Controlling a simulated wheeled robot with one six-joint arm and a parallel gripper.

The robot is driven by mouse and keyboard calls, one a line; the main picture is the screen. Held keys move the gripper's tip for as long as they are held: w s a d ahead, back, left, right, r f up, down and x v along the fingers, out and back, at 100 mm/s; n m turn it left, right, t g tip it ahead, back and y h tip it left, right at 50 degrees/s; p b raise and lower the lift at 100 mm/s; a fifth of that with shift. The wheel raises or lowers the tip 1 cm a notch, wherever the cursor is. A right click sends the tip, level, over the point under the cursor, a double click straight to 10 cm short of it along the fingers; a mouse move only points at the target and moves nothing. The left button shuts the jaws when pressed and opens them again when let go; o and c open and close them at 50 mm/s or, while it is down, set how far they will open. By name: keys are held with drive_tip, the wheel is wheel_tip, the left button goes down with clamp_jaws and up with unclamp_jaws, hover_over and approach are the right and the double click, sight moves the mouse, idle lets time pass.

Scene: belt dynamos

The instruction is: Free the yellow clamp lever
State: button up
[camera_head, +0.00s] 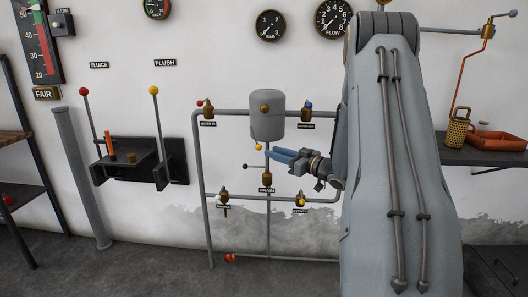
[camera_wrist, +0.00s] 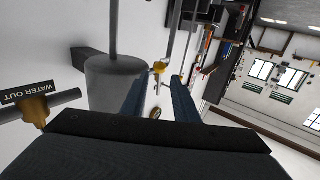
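My gripper (camera_head: 274,155) points left in the head view, just below the grey tank (camera_head: 268,118) on the wall pipes. Its two blue fingers stand apart in the wrist view (camera_wrist: 157,88), with nothing seen gripped between them. A small yellow ball knob (camera_head: 258,147) shows under the tank, close to the fingertips. A yellow fitting (camera_wrist: 158,68) shows beyond the fingertip gap in the wrist view; I cannot tell whether it is the same part. A lever with a yellow knob (camera_head: 154,90) stands under the FLUSH label. No yellow lever is labelled as a clamp.
A red-knobbed lever (camera_head: 84,91) stands left of the yellow-knobbed one. Pipes and brass valves (camera_head: 267,179) surround my gripper. The WATER OUT label (camera_wrist: 27,92) is at left in the wrist view.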

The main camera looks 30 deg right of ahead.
sight(255, 138)
drive_tip(key=x, duration=0.6)
drive_tip(key=shift+c, duration=0.2)
clamp_jaws()
